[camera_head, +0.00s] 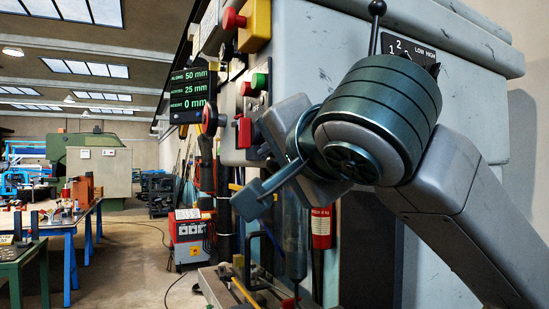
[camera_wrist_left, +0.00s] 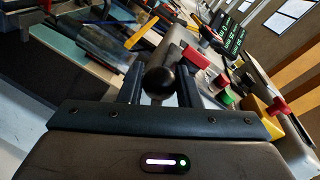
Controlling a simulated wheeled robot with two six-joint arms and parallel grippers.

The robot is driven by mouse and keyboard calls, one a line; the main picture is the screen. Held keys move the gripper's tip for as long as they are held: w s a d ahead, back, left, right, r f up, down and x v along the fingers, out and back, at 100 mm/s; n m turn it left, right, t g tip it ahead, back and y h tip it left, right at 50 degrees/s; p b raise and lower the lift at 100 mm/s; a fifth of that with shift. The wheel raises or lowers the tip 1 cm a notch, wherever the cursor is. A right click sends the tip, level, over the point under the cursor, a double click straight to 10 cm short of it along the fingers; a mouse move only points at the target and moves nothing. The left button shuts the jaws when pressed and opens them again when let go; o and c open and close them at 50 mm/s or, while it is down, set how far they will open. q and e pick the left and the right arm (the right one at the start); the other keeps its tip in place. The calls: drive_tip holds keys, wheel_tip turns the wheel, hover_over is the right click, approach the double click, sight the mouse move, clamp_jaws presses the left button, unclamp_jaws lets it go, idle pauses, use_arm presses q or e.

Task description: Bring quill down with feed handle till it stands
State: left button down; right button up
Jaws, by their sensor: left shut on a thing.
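My left gripper (camera_wrist_left: 158,88) is shut around the black ball knob (camera_wrist_left: 160,80) of the feed handle in the left wrist view, one finger on each side. In the head view my left gripper (camera_head: 262,190) reaches down-left from my wrist in front of the machine; the knob is hidden there. The machine head (camera_head: 465,85) is pale blue-grey. A clear guard (camera_head: 296,240) hangs below it, and I cannot make out the quill. My right gripper is not in view.
A readout (camera_head: 189,92) shows 50, 25 and 0 mm. Red and green buttons, a yellow box (camera_head: 254,25) and a ball-topped lever (camera_head: 375,30) project from the machine. A red extinguisher (camera_head: 321,226) stands behind. Open floor lies left, before a blue-legged bench (camera_head: 70,232).

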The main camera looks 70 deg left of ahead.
use_arm(q)
drive_tip(key=shift+f, duration=0.1)
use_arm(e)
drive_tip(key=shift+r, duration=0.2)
use_arm(q)
drive_tip(key=c, duration=1.1)
unclamp_jaws()
drive_tip(key=shift+w+a, duration=0.1)
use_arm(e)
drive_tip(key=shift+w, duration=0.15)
use_arm(q)
drive_tip(key=shift+w+d, duration=0.1)
drive_tip(key=shift+d, duration=0.75)
use_arm(e)
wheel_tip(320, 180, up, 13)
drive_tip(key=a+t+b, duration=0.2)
drive_tip(key=b, duration=0.3)
use_arm(q)
drive_tip(key=d+r+b, duration=0.1)
drive_tip(key=d+b, duration=0.4)
drive_tip(key=d, duration=0.4)
drive_tip(key=shift+r+b, duration=0.3)
drive_tip(key=shift+b, duration=0.05)
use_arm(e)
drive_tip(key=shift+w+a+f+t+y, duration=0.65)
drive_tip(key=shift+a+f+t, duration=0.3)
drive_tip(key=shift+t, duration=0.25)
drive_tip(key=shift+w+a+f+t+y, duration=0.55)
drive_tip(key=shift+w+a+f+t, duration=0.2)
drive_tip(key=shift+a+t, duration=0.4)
